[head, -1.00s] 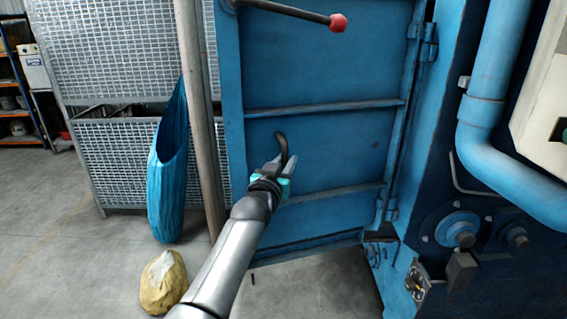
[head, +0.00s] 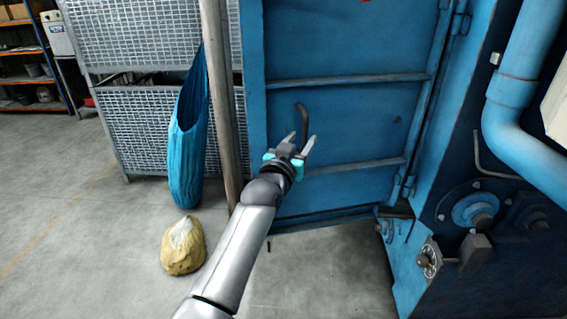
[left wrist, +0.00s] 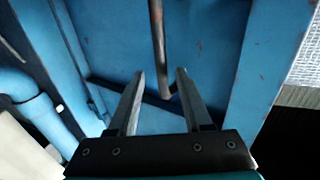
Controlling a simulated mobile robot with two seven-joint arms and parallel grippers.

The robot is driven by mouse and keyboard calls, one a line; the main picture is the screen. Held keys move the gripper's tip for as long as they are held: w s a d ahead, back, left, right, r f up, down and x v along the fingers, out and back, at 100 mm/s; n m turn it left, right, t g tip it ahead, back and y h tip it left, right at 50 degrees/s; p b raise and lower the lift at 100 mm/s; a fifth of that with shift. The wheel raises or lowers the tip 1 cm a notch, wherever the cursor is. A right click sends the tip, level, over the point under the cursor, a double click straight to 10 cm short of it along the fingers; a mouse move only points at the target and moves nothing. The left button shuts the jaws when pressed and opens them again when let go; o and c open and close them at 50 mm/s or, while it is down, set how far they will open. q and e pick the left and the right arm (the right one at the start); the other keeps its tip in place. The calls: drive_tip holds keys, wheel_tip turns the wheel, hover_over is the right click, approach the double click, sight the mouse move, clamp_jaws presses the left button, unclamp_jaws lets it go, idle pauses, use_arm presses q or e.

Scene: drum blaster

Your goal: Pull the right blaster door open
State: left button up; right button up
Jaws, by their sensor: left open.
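The blue blaster door (head: 350,120) stands in the middle of the head view, with hinges along its right edge and ribs across it. A dark, rusty curved handle (head: 303,118) is on its face. My left gripper (head: 298,143) is open at the lower end of this handle. In the left wrist view, the handle bar (left wrist: 158,45) runs down between the lines of the two open fingers (left wrist: 160,75). I cannot tell whether it lies between the fingertips or just beyond them, or whether they touch it. My right gripper is not in view.
A wooden post (head: 222,110), a hanging blue bag (head: 188,150) and metal mesh crates (head: 160,120) stand left of the door. A yellowish sack (head: 183,247) lies on the floor. The blue machine body with a thick pipe (head: 520,80) is at right. The floor below the door looks clear.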

use_arm(q)
drive_tip(key=v, duration=1.1)
drive_tip(key=shift+s+p, duration=0.3)
drive_tip(key=shift+p, duration=0.15)
drive_tip(key=shift+a, duration=0.1)
